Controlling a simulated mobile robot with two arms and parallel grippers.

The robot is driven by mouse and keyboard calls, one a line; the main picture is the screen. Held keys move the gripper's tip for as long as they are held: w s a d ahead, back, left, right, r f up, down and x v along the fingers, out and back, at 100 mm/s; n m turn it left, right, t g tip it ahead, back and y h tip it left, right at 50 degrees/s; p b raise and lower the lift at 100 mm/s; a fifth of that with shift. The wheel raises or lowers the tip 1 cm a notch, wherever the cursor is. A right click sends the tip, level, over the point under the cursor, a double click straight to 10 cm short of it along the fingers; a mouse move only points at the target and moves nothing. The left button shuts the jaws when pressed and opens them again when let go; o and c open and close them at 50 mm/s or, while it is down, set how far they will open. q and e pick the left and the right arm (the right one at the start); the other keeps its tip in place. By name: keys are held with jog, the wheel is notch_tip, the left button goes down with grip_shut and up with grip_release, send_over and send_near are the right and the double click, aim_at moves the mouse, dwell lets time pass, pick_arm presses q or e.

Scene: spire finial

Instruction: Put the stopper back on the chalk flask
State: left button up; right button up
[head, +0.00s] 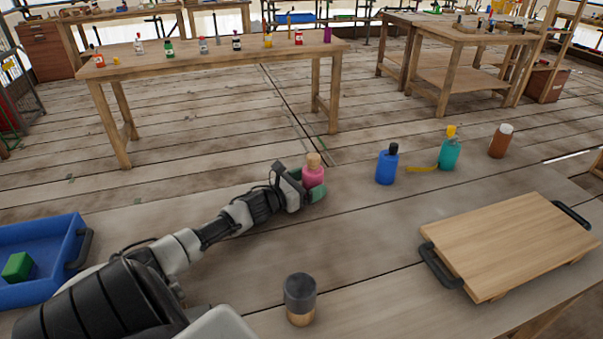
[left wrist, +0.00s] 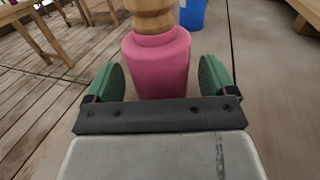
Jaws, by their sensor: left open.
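A pink flask (head: 313,176) with a tan wooden stopper (head: 314,160) in its neck stands upright on the workbench. In the left wrist view the pink flask (left wrist: 158,65) stands between the two green finger pads, with a visible gap at the right pad. My left gripper (head: 306,188) is open around it. The stopper's top is cut off in that view. I cannot tell which vessel is the chalk flask; none looks clearly chalk-coloured. A short dark grey cylinder with a tan lower part (head: 300,298) stands near the front. My right gripper is not in view.
Right of the pink flask stand a blue bottle (head: 387,167), a teal bottle (head: 449,153) with a yellow top, and a brown jar (head: 501,142) with a white lid. A wooden board (head: 510,245) with dark handles lies at right. A blue tray (head: 40,240) holds a green block (head: 17,267).

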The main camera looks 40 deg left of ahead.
pick_arm(q)
jog(key=s, duration=0.4)
jog(key=s+a, duration=0.1)
jog(key=s, duration=0.3)
jog(key=s+a, duration=0.1)
jog(key=s, duration=0.3)
jog(key=shift+r, duration=0.15)
jog(key=shift+w, duration=0.1)
